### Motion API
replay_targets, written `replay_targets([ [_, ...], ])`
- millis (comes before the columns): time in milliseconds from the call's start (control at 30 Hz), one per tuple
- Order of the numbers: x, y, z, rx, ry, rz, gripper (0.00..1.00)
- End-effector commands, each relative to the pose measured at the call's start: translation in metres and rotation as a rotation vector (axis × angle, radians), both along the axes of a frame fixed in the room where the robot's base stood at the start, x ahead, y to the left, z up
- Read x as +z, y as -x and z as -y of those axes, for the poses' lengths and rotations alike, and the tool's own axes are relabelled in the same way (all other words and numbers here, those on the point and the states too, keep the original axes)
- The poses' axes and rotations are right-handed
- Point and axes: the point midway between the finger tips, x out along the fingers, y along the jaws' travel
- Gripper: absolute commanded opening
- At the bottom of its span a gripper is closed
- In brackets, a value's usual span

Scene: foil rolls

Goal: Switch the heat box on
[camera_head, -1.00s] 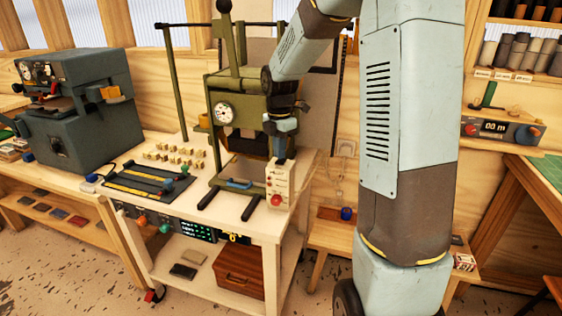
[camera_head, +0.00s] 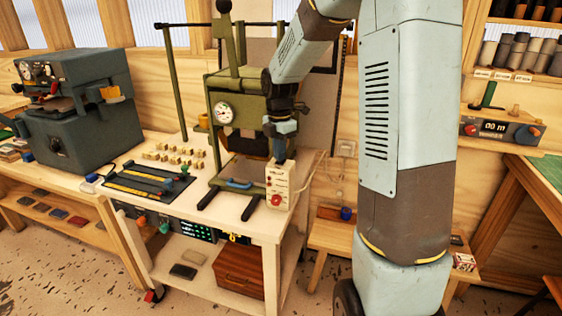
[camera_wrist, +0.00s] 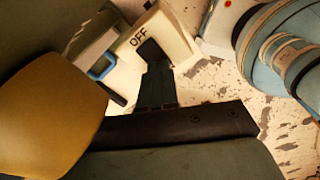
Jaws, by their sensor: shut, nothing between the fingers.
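The heat box (camera_head: 279,190) is a small cream box with a red round knob low on its front. It stands at the right front corner of the white bench, beside the green press. In the wrist view the heat box (camera_wrist: 178,36) shows the word OFF on its top, beside a dark switch opening. My gripper (camera_head: 280,158) points down at the top of the box. In the wrist view my gripper (camera_wrist: 153,66) is shut and empty, its dark tips at the opening by OFF. The tips hide part of the switch; I cannot tell whether they touch it.
The green press (camera_head: 235,130) with a gauge stands just left of the box. Small brass blocks (camera_head: 175,155) and a black tray (camera_head: 150,180) lie further left on the bench (camera_head: 262,228). A wall socket (camera_head: 346,148) is on the right.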

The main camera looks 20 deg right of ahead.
Motion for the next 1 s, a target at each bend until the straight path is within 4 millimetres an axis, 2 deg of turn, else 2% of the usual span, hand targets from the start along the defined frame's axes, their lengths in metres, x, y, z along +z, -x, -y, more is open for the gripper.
replay_targets([
  [1000, -0.01, 0.0, 0.0, 0.001, 0.0, 0.0, 0.0],
])
